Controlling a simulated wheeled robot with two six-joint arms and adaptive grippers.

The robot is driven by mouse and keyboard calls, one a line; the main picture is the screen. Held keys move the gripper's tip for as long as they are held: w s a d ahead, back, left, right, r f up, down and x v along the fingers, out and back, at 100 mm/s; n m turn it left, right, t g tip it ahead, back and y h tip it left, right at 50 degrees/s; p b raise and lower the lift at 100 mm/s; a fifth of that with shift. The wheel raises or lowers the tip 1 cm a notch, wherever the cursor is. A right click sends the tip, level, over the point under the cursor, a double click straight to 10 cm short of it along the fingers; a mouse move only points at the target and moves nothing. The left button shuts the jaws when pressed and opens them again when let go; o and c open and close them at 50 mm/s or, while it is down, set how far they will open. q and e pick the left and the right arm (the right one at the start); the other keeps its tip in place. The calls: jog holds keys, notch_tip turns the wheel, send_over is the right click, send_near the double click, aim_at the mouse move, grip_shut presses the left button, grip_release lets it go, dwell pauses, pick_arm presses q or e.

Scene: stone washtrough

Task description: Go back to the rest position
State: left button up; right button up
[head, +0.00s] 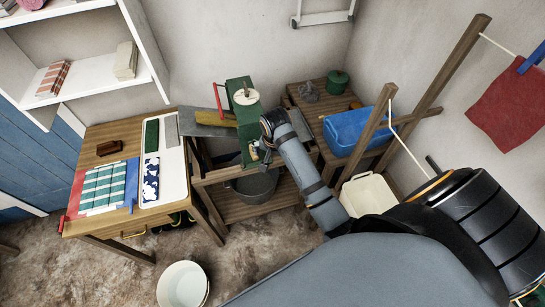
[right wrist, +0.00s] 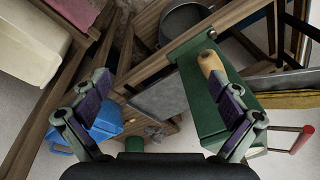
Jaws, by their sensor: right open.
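My right gripper (head: 258,155) is beside the front of a green box-like device (head: 244,118) on the wooden stand. In the right wrist view its two fingers are spread wide with nothing between them (right wrist: 163,85). The green device (right wrist: 222,105) fills the area by the right finger, and a tan wooden handle (right wrist: 210,65) on it sits close to that fingertip. I cannot tell whether they touch. My left gripper is out of view.
The wooden stand (head: 232,212) holds a metal tub (head: 256,187) below. A blue basin (head: 346,127) stands on a bench at right, and a cream tub (head: 370,192) below it. A table with folded cloths (head: 106,187) is at left. A white bucket (head: 182,285) stands on the floor.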

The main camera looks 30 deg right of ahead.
dwell(0.3)
jog(key=s+r+n+t, duration=0.2)
jog(key=s+r+n, duration=0.1)
jog(key=s+n, duration=1.05)
jog(key=s+d+f+m+g+b, duration=0.1)
jog(key=s+f+b, duration=0.15)
jog(key=f, duration=0.95)
jog(key=s+f+m+b, duration=0.1)
jog(key=f+b, duration=0.2)
jog(key=f, duration=0.8)
jog(key=s+d+f+m+g+b, duration=0.1)
jog(key=s+f+b, duration=0.1)
jog(key=f, duration=1)
jog(key=s+d+f+b, duration=0.1)
jog(key=s+f+b, duration=0.4)
jog(key=s+f, duration=1.3)
notch_tip(320, 180, down, 3)
jog(key=shift+s+d+r+g, duration=0.1)
jog(key=shift+s+d+g, duration=0.05)
jog(key=shift+s+g, duration=0.2)
